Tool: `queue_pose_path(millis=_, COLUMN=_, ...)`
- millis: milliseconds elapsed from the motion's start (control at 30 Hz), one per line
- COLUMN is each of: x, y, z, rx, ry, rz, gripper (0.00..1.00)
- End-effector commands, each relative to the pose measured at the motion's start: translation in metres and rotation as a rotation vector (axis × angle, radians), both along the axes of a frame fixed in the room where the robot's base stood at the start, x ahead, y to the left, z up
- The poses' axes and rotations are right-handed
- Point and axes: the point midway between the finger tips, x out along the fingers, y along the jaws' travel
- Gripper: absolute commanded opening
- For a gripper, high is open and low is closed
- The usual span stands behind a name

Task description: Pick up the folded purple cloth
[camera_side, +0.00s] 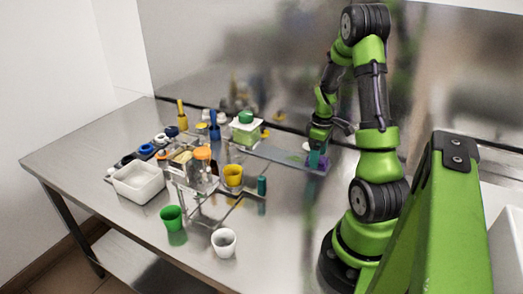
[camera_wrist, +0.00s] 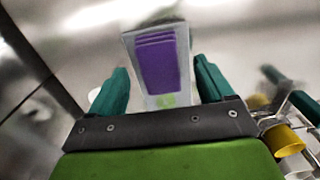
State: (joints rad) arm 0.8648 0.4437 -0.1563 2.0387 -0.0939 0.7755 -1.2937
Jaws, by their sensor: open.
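The folded purple cloth (camera_wrist: 158,62) shows in the wrist view as a stacked rectangle on a narrow pale grey plate (camera_wrist: 133,48). A light green mark shows at the plate's near end. My gripper (camera_wrist: 162,82) is open, with one teal finger on each side of the plate and cloth, and nothing is gripped. In the side view a bit of purple cloth (camera_side: 324,168) shows at the right end of the long grey plate, beside my teal fingertips (camera_side: 315,160). My gripper partly hides the cloth there, and I cannot tell the exact height between them.
Left of the plate stand a white bin (camera_side: 139,183), a yellow cup (camera_side: 233,175), a clear rack with an orange-lidded tub (camera_side: 203,153), and a green-lidded container (camera_side: 246,127). A green cup (camera_side: 172,217) and white cup (camera_side: 224,242) stand in front. The front-left steel table is clear.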

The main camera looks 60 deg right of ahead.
Motion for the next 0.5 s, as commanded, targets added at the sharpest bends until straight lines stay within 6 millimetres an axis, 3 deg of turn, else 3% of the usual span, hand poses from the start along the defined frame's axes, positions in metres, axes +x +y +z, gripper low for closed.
queue_pose_path(millis=100, x=-0.0002, y=0.0001, z=-0.0090, rx=0.001, ry=0.000, rz=-0.002, gripper=0.81)
queue_pose_path(millis=333, x=-0.0001, y=-0.0001, z=-0.0096, rx=0.000, ry=-0.001, rz=-0.002, gripper=0.81)
queue_pose_path(millis=500, x=-0.0001, y=-0.0001, z=-0.0094, rx=0.000, ry=-0.001, rz=-0.002, gripper=0.55)
